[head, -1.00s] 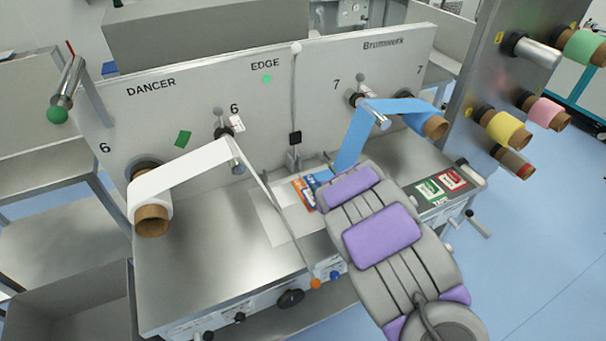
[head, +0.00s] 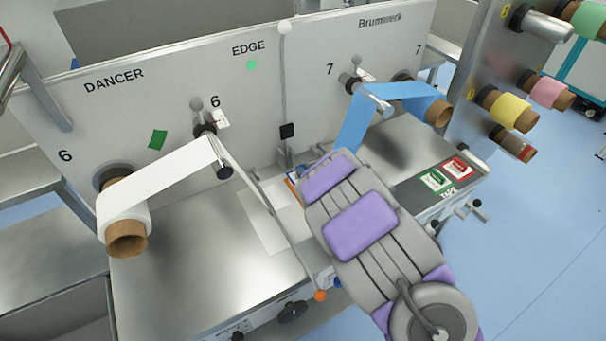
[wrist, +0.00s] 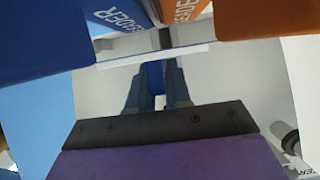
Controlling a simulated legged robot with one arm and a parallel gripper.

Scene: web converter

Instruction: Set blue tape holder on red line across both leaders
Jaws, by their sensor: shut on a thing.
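In the wrist view my gripper (wrist: 155,88) is shut on a narrow blue piece (wrist: 153,72), which looks like the tape holder. In the head view my arm hides the gripper and most of the leaders; only a sliver of orange (head: 292,188) shows. I cannot make out the red line.
The steel table (head: 190,280) has a white web roll (head: 125,210) at left and a blue web (head: 350,115) running down behind my arm. Green (head: 436,180) and red (head: 458,167) buttons sit at right.

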